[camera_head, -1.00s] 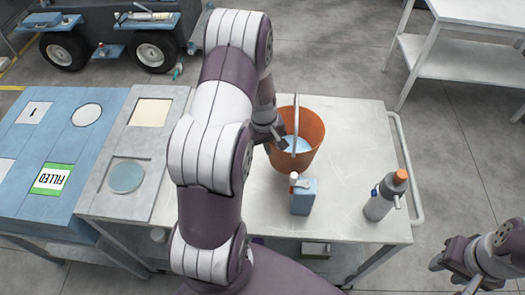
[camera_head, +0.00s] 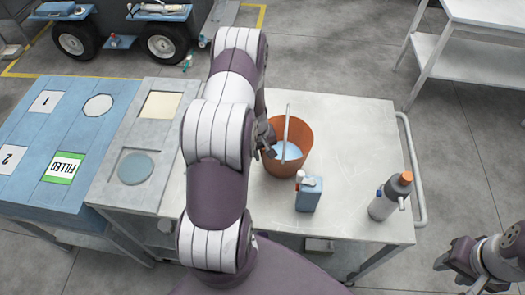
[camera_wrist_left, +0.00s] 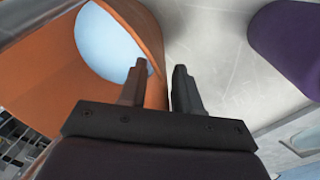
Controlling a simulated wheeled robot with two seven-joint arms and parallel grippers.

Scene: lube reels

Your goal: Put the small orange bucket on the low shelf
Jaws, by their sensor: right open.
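The orange bucket (camera_head: 302,132) is over the white cart top, with a pale blue surface inside and its handle standing up. My left gripper (camera_head: 268,143) is at the bucket's left rim. In the left wrist view, my left gripper (camera_wrist_left: 158,82) has one finger inside and one outside the orange wall (camera_wrist_left: 90,75), closed around it. Whether the bucket touches the cart top is unclear. A low shelf (camera_head: 450,58) shows under the white table at upper right; another lower level under the cart is mostly hidden. My right gripper (camera_head: 445,258) is open and empty at the lower right.
A blue jug (camera_head: 309,196) stands just in front of the bucket. A grey bottle with an orange cap (camera_head: 391,195) stands near the cart's right side. The cart top (camera_head: 360,135) is clear behind them.

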